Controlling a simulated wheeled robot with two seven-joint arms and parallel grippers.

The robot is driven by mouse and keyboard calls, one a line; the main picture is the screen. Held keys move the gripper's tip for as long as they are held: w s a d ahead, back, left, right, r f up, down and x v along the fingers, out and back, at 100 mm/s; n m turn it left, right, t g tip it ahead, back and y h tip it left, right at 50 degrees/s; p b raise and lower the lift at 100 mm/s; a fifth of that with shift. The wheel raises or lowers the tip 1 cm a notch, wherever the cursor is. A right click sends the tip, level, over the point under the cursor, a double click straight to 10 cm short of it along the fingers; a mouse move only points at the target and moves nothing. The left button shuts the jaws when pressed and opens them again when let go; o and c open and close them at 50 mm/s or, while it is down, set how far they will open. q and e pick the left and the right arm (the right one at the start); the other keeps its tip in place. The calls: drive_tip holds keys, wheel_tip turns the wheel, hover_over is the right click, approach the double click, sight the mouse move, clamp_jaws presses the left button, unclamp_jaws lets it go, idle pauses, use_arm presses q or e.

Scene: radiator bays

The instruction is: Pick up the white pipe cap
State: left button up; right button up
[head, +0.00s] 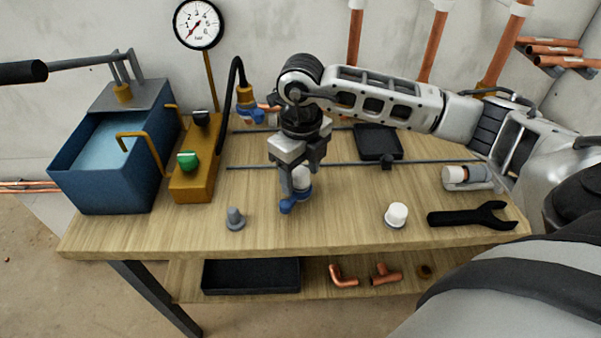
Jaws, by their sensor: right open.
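A short white cap (397,212) stands upright on a grey base on the workbench, right of centre. A second white round piece (302,176) is at my right gripper, with a blue part (291,203) by it. The fingers partly hide this piece, and I cannot tell which of the two is the pipe cap. My right gripper (297,182) points down, open, with its fingertips close to the second white piece. I cannot tell whether they touch it. My left gripper is not in view.
On the wooden bench (340,231) are a grey plug (235,219), a black wrench (472,216), a black tray (378,143) and a white-and-grey cylinder (456,174) in a holder. A blue tank (105,165) and brass block (197,168) stand left. The front middle is clear.

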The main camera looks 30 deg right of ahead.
drive_tip(key=shift+f, duration=0.2)
drive_tip(key=c, duration=1)
drive_tip(key=shift+r, duration=0.1)
